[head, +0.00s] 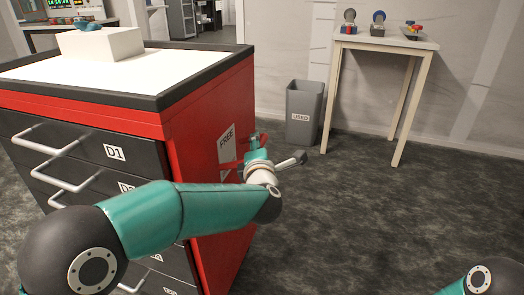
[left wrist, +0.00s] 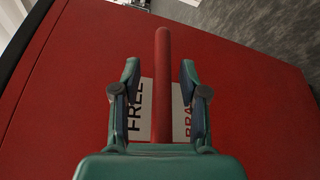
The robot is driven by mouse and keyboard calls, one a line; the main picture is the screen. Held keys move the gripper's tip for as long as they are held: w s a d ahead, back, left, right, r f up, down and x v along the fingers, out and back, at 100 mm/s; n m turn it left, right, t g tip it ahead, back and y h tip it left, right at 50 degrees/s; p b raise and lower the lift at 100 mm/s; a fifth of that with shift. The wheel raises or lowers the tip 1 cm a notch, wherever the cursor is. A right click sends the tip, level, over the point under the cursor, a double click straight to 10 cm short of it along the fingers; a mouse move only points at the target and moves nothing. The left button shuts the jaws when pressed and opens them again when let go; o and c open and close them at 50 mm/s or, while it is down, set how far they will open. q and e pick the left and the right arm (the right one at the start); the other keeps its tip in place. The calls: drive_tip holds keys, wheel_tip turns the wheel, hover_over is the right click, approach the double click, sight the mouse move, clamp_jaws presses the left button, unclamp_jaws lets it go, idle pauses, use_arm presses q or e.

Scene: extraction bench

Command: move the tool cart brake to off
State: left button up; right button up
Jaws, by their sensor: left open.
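The tool cart (head: 205,115) is red with dark drawers and stands at the left in the head view. Its right side bears a white label reading FREE (head: 226,143). In the left wrist view the brake lever (left wrist: 163,85) is a red bar. It lies between FREE on the left and a partly hidden word starting BRA on the right. My left gripper (head: 257,148) is at this side of the cart. In the left wrist view its open fingers (left wrist: 159,72) stand on either side of the lever, with gaps visible. My right gripper is out of view.
A white block with a small teal object (head: 88,27) sits on the cart top. A grey bin labelled USED (head: 304,105) and a small table (head: 385,42) with several small devices stand by the wall. The floor right of the cart is clear.

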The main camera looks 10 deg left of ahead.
use_arm(q)
drive_tip(key=shift+s, duration=0.1)
drive_tip(key=v, duration=1.1)
drive_tip(key=shift+s, duration=0.35)
drive_tip(key=shift+d, duration=0.1)
